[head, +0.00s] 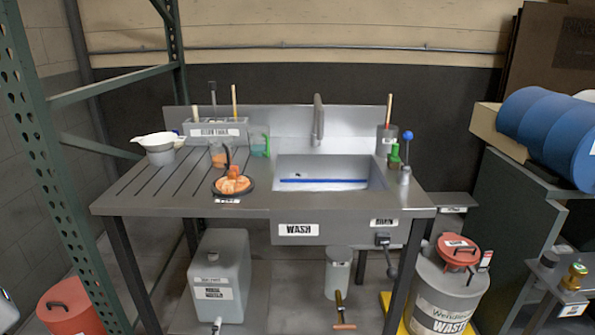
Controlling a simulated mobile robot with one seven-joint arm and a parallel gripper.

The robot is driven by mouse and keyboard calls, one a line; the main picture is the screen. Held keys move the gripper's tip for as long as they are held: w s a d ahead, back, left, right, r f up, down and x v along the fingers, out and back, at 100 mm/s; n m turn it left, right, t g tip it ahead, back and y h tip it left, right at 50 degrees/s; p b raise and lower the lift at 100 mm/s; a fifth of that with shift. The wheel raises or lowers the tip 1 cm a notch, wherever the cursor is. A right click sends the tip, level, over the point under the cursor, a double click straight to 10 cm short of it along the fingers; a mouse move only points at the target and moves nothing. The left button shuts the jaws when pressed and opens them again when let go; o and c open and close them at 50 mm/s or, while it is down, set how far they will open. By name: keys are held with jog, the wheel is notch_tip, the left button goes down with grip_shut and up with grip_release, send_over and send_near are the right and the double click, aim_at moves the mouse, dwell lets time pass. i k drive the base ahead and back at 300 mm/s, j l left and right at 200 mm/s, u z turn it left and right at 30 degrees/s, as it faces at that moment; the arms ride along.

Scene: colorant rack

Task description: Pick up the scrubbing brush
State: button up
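No scrubbing brush can be picked out with certainty. A stick with a reddish tip (389,108) stands upright in a grey cup (386,142) right of the sink; its lower end is hidden. Other upright handles, one of them pale wood (234,100), stand in a labelled grey tool box (215,133) at the back of the counter, their lower ends hidden. My gripper is not in view.
The steel counter (150,190) holds a basin (323,172) with a faucet (318,120), a white-rimmed bowl (160,145) and a black dish with orange contents (233,185). A green rack post (45,150) stands left. Drums and a shelf crowd the right.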

aim_at(393, 159)
jog(key=i+l, duration=0.15)
jog(key=l, duration=0.25)
jog(key=i+l+u, duration=0.1)
jog(key=l, duration=0.35)
jog(key=i+l+u, duration=0.1)
jog(key=l, duration=0.3)
jog(key=i+l, duration=0.15)
jog(key=l, duration=0.3)
jog(key=i+l+u, duration=0.1)
jog(key=l, duration=0.35)
jog(key=i+l, duration=0.1)
jog(key=l, duration=0.35)
jog(key=i+u, duration=0.1)
jog(key=i, duration=0.9)
jog(key=l, duration=0.1)
